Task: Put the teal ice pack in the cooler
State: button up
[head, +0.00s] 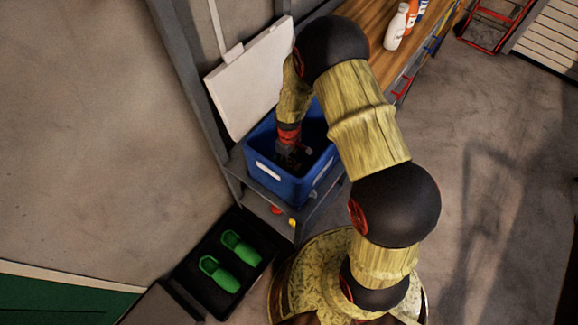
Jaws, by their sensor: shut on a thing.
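The blue cooler (278,183) stands open on a low grey shelf, its pale lid (250,80) tipped up behind it at the back left. My arm arches over from the right and comes down into the cooler. My gripper (292,156) points down inside the cooler's opening, below the rim line, near its left side. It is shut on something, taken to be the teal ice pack. The ice pack itself cannot be made out, as the gripper and the cooler's dark inside hide it.
A wooden bench (385,28) behind holds a white bottle (396,27) and other bottles. Green shoes (219,273) lie in a black tray (190,268) at lower left. A grey post stands left of the cooler.

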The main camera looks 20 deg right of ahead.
aim_at(289, 166)
jog(key=shift+f+b, duration=0.45)
jog(key=shift+f, duration=1.05)
jog(key=shift+f, duration=0.3)
jog(key=o, duration=1.5)
jog(key=shift+o, duration=0.2)
